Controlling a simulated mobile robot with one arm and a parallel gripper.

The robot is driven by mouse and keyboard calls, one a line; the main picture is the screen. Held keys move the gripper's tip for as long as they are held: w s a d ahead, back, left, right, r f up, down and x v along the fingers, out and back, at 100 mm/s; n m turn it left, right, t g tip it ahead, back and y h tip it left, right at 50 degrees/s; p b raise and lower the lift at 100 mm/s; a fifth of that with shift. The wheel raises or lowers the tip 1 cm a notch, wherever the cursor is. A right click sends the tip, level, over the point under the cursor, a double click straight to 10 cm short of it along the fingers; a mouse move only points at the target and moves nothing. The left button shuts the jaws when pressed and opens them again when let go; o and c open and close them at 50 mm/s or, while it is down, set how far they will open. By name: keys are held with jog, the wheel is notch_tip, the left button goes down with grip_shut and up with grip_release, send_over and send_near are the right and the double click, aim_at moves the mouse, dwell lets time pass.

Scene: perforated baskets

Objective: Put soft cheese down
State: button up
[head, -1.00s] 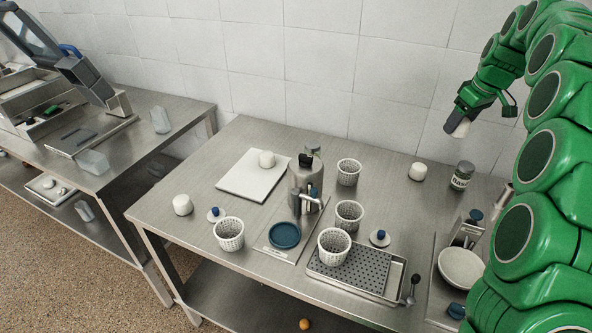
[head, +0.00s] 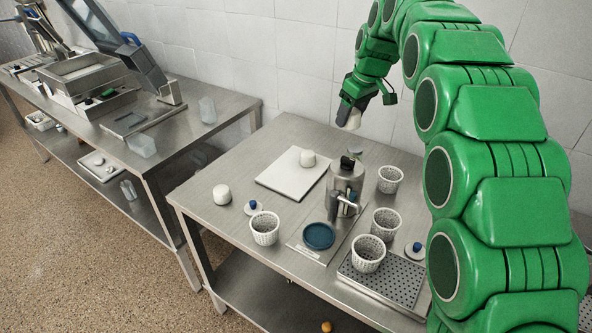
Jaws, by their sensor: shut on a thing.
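My gripper (head: 345,108) is at the upper middle of the head view, in the air above the back of the steel table (head: 250,163). It is shut on a white soft cheese (head: 350,122), whose lower part shows below the jaws. A second white cheese (head: 307,158) sits on a white board (head: 283,177) at the back left of the table. A third white cheese (head: 222,194) stands directly on the table near its left edge. Several perforated white baskets stand on the table, one of them near the front left (head: 265,229).
A metal jug-like device (head: 346,180) stands mid-table below my gripper. A blue round dish (head: 318,236) lies before it. A perforated drain tray (head: 385,280) is at the front right. Another steel bench (head: 190,135) with machines stands left. Bare table lies around the left cheese.

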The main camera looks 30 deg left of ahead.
jog(key=s+a+f+n, duration=0.1)
jog(key=s+a+f, duration=0.1)
jog(key=s+a, duration=1)
jog(key=shift+a+f+n+g, duration=0.15)
jog(key=shift+a+n+g, duration=0.25)
jog(key=shift+a, duration=0.35)
jog(key=f, duration=0.9)
jog(key=shift+w+f, duration=0.15)
jog(key=shift+w, duration=0.05)
send_over(274, 169)
jog(key=d, duration=0.1)
jog(key=shift+s+d+f, duration=0.1)
jog(key=shift+f, duration=2.3)
jog(key=shift+s+d+f, duration=0.1)
jog(key=shift+f, duration=2.25)
jog(key=shift+w+a+f, duration=0.15)
jog(key=shift+w, duration=0.05)
jog(key=shift+f, duration=1.55)
jog(key=shift+f, duration=0.1)
jog(key=o, duration=1.1)
